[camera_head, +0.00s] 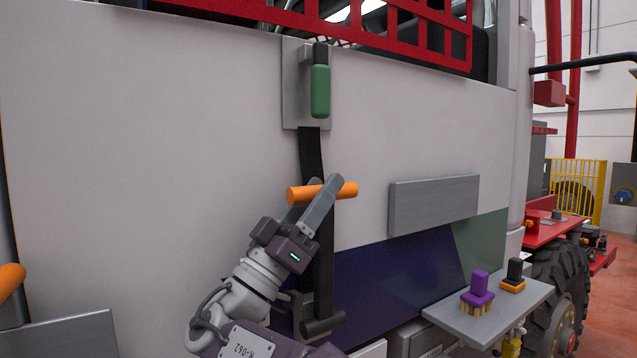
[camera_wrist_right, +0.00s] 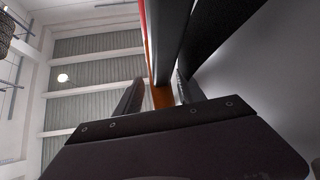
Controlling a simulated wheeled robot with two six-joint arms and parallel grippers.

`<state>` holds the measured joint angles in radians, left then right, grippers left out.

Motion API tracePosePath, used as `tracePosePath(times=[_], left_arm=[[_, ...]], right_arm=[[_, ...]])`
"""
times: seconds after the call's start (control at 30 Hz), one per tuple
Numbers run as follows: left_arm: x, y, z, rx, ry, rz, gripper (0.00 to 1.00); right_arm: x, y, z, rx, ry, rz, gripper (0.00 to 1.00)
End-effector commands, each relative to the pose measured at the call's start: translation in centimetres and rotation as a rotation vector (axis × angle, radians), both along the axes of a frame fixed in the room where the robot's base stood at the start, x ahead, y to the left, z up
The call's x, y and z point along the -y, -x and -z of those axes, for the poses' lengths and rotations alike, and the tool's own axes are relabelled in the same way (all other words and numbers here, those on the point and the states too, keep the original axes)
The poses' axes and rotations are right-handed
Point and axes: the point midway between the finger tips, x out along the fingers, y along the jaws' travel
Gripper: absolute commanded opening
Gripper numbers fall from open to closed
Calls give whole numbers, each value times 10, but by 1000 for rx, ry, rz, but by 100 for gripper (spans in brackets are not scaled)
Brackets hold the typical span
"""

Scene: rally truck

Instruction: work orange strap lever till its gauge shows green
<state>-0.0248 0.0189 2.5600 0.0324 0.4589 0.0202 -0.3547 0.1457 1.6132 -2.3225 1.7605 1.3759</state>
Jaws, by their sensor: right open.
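The orange lever handle (camera_head: 346,190) is a short horizontal bar in front of a black strap (camera_head: 311,150) on the white truck side. A green block (camera_head: 320,91), perhaps the gauge, sits on a grey plate at the strap's top. My right gripper (camera_head: 318,195) is open, with its fingers at the orange handle; it holds nothing firmly. In the right wrist view the orange bar (camera_wrist_right: 160,96) shows between the two fingers, with black strap parts close by. My left gripper is not in view.
A grey shelf (camera_head: 520,302) at the lower right carries a purple brush (camera_head: 478,290) and a black-and-orange item (camera_head: 514,273). A grey panel (camera_head: 434,205) sits on the truck side right of the strap. A red grille (camera_head: 400,28) is above.

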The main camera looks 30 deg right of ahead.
Motion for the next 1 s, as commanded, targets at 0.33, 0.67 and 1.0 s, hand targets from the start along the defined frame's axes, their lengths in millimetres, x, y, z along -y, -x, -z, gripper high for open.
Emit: tracePosePath(times=[0.33, 0.67, 1.0], left_arm=[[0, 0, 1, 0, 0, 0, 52], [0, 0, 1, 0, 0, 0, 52], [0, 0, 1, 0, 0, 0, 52]], right_arm=[[0, 0, 1, 0, 0, 0, 0], [0, 0, 1, -1, 0, 1, 0], [0, 0, 1, 0, -1, 2, 0]])
